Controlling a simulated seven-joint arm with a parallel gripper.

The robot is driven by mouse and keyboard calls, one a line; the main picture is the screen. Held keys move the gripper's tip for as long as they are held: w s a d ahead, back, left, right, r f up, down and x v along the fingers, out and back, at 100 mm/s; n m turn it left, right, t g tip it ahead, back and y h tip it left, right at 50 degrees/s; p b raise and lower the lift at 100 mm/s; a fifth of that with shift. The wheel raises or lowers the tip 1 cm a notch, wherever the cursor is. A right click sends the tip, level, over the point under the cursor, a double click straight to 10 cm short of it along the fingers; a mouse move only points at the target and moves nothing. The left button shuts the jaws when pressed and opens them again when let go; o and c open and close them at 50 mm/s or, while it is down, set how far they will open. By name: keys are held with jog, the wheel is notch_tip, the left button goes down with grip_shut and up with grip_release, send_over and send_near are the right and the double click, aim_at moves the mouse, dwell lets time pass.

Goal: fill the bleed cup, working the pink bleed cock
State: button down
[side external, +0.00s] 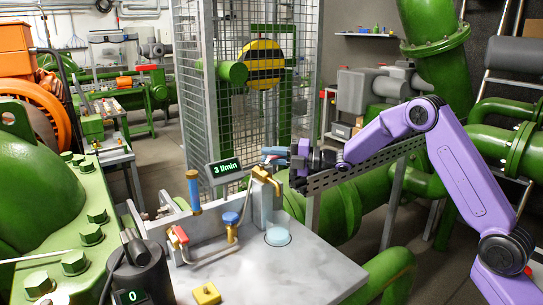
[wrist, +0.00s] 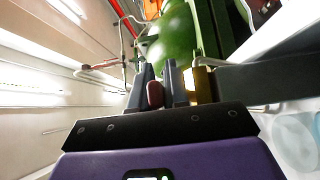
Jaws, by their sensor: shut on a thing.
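The pink bleed cock's handle (wrist: 155,95) shows dark pink between the two fingers in the wrist view. My gripper (side external: 272,155) is shut on it, level with the top of the brass tap (side external: 265,178). The brass also shows beside the right finger in the wrist view (wrist: 202,84). In the side view the fingers mostly hide the handle. The clear bleed cup (side external: 277,237) stands on the pale bench under the spout, with a light blue tint inside. I cannot tell its level. The display (side external: 224,168) reads 3 l/min.
A blue-handled valve (side external: 231,219), a red-handled valve (side external: 180,236) and a blue-and-brass upright part (side external: 193,192) stand left of the cup. A yellow block (side external: 207,294) lies at the bench front. A mesh cage (side external: 240,60) rises behind. The bench right of the cup is clear.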

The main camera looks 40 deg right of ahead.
jog(key=shift+s+m+t+h, duration=0.25)
jog(key=shift+m+t+h, duration=0.3)
jog(key=shift+h, duration=0.1)
jog(key=shift+s+m+t+h, duration=0.2)
jog(key=shift+m+t+h, duration=0.25)
jog(key=shift+m+h, duration=0.15)
jog(key=shift+h, duration=0.25)
jog(key=c, duration=1.2)
grip_release()
jog(key=shift+d, duration=0.1)
jog(key=v, duration=1.7)
jog(key=shift+s+f, duration=0.15)
jog(key=shift+s, duration=0.05)
jog(key=shift+d, duration=0.15)
